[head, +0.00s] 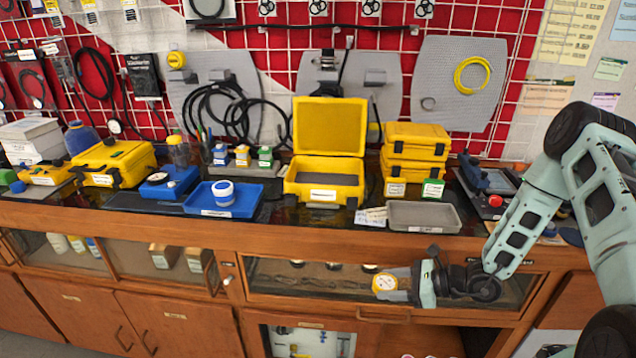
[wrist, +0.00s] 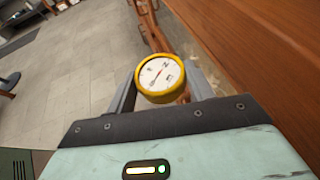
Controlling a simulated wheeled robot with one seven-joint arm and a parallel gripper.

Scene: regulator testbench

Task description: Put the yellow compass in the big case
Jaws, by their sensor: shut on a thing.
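The yellow compass (head: 385,283) has a round white dial and a yellow rim. My gripper (head: 400,284) is shut on it and holds it in front of the cabinet, below the bench top. In the wrist view the compass (wrist: 160,77) sits between the two fingers of my gripper (wrist: 160,88), dial facing the camera. The big case (head: 324,182) is yellow and stands on the bench with its lid (head: 330,125) raised. Its inside looks dark and empty from here. It is up and to the left of my gripper.
A grey tray (head: 424,217) lies on the bench right of the case, above my gripper. Two stacked yellow cases (head: 415,155) stand behind it. A blue tray (head: 222,200) with a white-and-blue round item is left of the case. The wooden bench edge (head: 300,238) lies between gripper and case.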

